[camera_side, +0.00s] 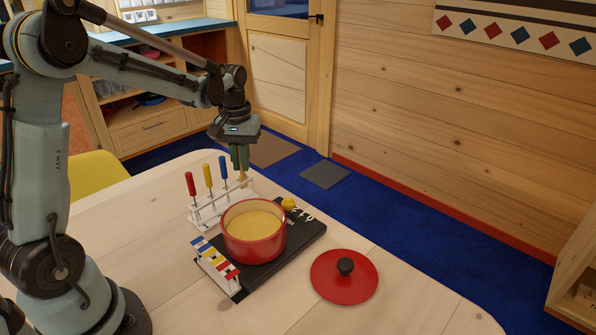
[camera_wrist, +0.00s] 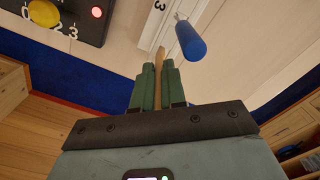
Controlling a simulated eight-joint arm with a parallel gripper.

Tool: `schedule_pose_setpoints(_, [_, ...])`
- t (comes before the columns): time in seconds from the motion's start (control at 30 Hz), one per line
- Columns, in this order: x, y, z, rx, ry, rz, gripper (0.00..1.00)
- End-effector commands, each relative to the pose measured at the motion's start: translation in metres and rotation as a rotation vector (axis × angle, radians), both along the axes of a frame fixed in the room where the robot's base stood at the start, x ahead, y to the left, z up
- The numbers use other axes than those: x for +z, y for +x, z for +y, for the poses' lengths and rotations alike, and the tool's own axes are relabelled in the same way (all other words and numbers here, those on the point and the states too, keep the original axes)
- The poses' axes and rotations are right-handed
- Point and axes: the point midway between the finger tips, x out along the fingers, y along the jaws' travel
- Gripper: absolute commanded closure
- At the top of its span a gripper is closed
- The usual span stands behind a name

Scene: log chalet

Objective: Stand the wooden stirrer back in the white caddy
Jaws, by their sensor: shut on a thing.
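My gripper (camera_side: 239,160) is above the far right end of a white rack (camera_side: 207,212), shut on the wooden stirrer (camera_side: 241,176). The stirrer points down from the green fingers; its lower end is hard to make out near the rack. In the wrist view the stirrer (camera_wrist: 159,58) shows between the fingertips (camera_wrist: 154,70), next to a blue handle (camera_wrist: 190,40). The white rack, which looks like the caddy, holds upright forks with red (camera_side: 190,184), yellow (camera_side: 208,176) and blue (camera_side: 223,167) handles. I cannot tell whether the stirrer touches the rack.
A red pot (camera_side: 254,246) of yellow contents sits on a black hotplate (camera_side: 308,238) with a yellow knob (camera_side: 288,204). A white holder with coloured strips (camera_side: 217,263) stands at its front left. A red lid (camera_side: 344,277) lies to the right. The table's front left is clear.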

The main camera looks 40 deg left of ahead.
Motion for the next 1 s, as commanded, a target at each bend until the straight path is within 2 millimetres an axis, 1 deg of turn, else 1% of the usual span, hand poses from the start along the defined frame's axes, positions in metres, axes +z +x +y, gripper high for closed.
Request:
schedule_pose_setpoints(0.67, [-0.015,0.0,0.0,0.0,0.0,0.0,1.0])
schedule_pose_setpoints(0.7, [-0.015,0.0,0.0,0.0,0.0,0.0,0.84])
schedule_pose_setpoints(0.87, [-0.015,0.0,0.0,0.0,0.0,0.0,0.6])
schedule_pose_setpoints(1.0, [-0.015,0.0,0.0,0.0,0.0,0.0,0.59])
